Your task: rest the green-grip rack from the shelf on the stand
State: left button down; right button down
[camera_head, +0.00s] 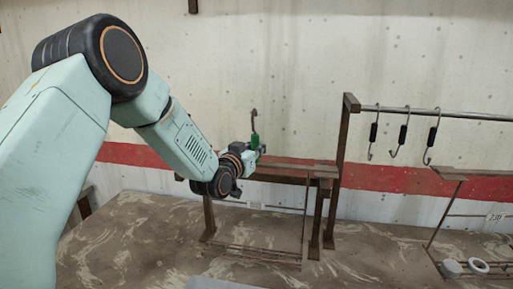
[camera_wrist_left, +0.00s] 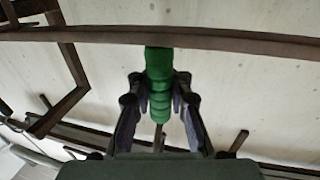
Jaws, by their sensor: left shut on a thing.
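My left gripper (camera_head: 258,150) is shut on the green grip (camera_head: 255,140) of a slim hooked piece, above the left end of a brown wooden frame. A dark hooked tip (camera_head: 253,117) rises above the grip. In the left wrist view the ribbed green grip (camera_wrist_left: 159,85) sits between both fingers, and a brown bar (camera_wrist_left: 220,39) crosses at its far end. I cannot tell whether they touch. The brown frame (camera_head: 322,170) stands on the table with thin wires near its base. How much of the rack belongs to the grip is unclear. My right gripper is not in view.
A metal rail (camera_head: 470,116) on a wooden post (camera_head: 338,170) carries several hooks with black grips (camera_head: 403,134). At right a wire rack (camera_head: 440,262) holds pale rings (camera_head: 478,266). The table (camera_head: 130,235) is clear at front left. A wall stands close behind.

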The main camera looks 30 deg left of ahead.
pick_arm(q)
jog(key=shift+f, duration=0.2)
dwell(0.7)
jog(key=c, duration=1.1)
grip_release()
jog(key=shift+c, duration=0.2)
jog(key=shift+f, duration=0.15)
jog(key=shift+s, duration=0.15)
jog(key=s, duration=1.2)
jog(key=shift+d, duration=0.1)
